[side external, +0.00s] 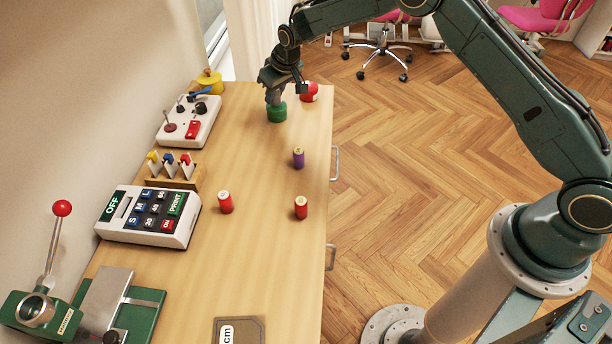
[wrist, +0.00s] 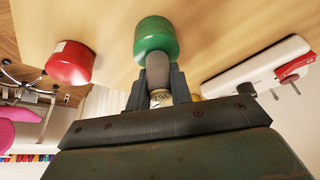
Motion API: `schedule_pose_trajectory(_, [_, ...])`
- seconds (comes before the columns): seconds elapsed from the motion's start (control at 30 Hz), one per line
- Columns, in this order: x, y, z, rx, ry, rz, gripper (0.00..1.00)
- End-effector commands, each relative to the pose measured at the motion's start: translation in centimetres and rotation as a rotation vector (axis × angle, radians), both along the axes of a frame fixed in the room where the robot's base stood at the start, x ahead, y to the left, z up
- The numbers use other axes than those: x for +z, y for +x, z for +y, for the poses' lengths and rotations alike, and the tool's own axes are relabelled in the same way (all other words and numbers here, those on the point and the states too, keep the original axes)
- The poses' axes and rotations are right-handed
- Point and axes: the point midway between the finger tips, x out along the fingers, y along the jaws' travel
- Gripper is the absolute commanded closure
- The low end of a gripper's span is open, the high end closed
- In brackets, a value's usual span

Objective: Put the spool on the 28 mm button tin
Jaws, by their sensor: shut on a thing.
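My gripper (side external: 273,90) is shut on a grey spool (wrist: 157,70), which also shows below the jaws in the side view (side external: 273,98). The spool is upright in the side view, its pale labelled end between the fingers in the wrist view. Its other end meets the top of a green tin (side external: 277,115) in both views; whether it bears on the tin or hovers just above, I cannot tell. The green tin also shows in the wrist view (wrist: 156,38). A red tin (side external: 309,92) with a white label stands to its right. No tin's size marking is legible.
A yellow tin (side external: 210,81) stands at the back left. A white control box (side external: 189,122) with knobs is left of the green tin. A purple spool (side external: 298,158) and two red spools (side external: 225,202) stand nearer. The table middle is clear.

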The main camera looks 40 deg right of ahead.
Motion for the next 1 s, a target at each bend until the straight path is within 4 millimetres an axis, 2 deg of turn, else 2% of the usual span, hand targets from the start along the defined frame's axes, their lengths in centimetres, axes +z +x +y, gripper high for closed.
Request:
schedule_pose_trajectory(0.27, [-0.3,0.0,0.0,0.000,0.000,0.000,1.00])
schedule_pose_trajectory(0.3, [-0.3,0.0,0.0,0.000,0.000,-0.001,0.73])
schedule_pose_trajectory(0.4, [-0.3,0.0,0.0,0.000,0.000,0.000,0.57])
schedule_pose_trajectory(0.77, [-0.1,0.0,0.0,0.000,0.000,0.000,0.57])
schedule_pose_trajectory(1.0, [1.1,-0.4,0.0,0.000,0.000,-0.001,0.57])
